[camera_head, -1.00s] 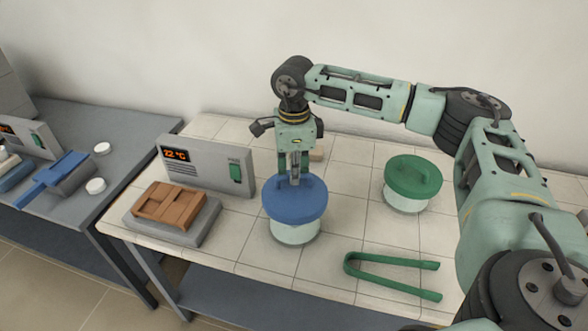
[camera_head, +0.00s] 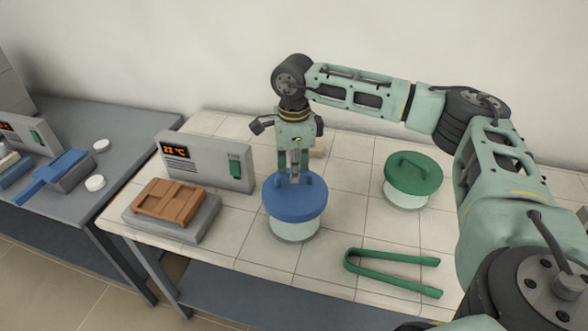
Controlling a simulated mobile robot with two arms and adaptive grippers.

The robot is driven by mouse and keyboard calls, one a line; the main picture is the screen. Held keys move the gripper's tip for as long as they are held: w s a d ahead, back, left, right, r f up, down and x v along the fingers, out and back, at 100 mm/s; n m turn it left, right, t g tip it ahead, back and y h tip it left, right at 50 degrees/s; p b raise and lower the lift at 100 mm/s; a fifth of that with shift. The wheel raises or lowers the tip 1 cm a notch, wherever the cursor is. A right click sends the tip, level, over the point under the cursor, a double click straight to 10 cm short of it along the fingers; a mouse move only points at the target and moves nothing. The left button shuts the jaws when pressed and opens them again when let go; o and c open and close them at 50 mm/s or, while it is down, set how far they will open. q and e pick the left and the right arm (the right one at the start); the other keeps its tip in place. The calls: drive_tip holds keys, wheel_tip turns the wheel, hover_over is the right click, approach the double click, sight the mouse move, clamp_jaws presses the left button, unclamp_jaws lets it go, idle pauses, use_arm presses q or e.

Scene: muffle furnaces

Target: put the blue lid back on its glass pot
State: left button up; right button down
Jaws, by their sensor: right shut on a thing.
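The blue lid (camera_head: 295,203) is a round disc with a handle on top. It sits level on or just over the mouth of its glass pot (camera_head: 295,231); I cannot tell whether a thin gap is left between them. The pot stands on the white tiled table, mostly hidden under the lid. My right gripper (camera_head: 295,174) points straight down and is shut on the lid's handle, partly hiding it. My left gripper is not in view.
A green-lidded glass pot (camera_head: 413,178) stands to the right. Green tongs (camera_head: 394,271) lie at the front right. A furnace panel (camera_head: 206,160) and a brown tray (camera_head: 167,201) on a grey block are at left. A grey table (camera_head: 75,209) stands further left.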

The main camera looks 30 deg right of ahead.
drive_tip(key=shift+f+b, duration=0.7)
drive_tip(key=shift+f, duration=0.4)
drive_tip(key=c, duration=1.7)
unclamp_jaws()
drive_tip(key=shift+c, duration=0.2)
